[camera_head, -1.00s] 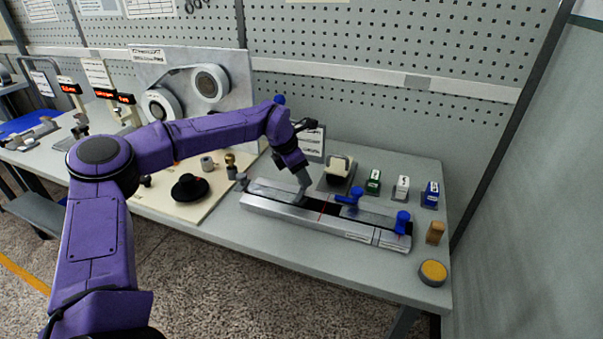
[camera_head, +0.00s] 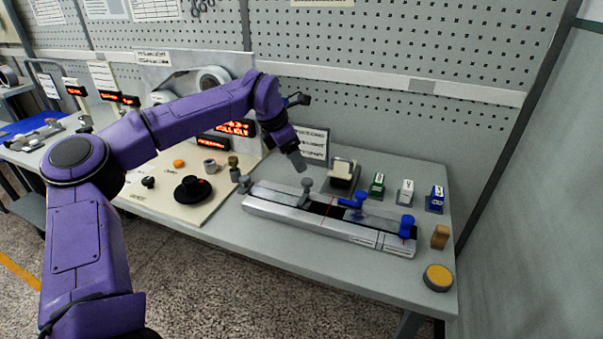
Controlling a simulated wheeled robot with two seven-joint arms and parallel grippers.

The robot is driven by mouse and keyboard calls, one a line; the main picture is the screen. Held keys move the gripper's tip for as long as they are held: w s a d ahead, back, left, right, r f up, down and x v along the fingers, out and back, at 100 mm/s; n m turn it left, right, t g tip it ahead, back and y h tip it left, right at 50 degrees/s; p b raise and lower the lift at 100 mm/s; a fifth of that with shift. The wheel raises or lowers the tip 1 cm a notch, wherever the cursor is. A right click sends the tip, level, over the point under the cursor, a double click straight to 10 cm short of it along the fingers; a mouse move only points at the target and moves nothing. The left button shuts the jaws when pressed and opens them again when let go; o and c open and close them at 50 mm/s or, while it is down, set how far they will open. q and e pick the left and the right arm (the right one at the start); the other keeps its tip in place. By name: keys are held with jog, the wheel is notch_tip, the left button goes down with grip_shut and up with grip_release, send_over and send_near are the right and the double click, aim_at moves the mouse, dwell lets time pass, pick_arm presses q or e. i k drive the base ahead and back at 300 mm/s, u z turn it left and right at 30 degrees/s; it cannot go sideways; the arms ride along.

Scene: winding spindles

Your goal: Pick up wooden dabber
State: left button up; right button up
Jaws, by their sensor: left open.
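The wooden dabber (camera_head: 440,236) looks like a small upright tan-brown block at the right end of the table. It stands just behind a round yellow-topped pad (camera_head: 438,278). My left gripper (camera_head: 299,163) is open and points down, raised above the back edge of the metal slide fixture (camera_head: 330,225). It is well to the left of the dabber, with the fixture's right end between them. Its fingers look small and nothing shows between them. My right gripper is out of the picture.
The fixture carries a grey knob (camera_head: 307,186) and blue handles (camera_head: 407,226). Green, white and blue labelled blocks (camera_head: 379,184) stand behind it. A cream board (camera_head: 165,205) with a black spool (camera_head: 192,188) lies left.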

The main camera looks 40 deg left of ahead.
aim_at(441, 235)
jog(key=k, duration=1)
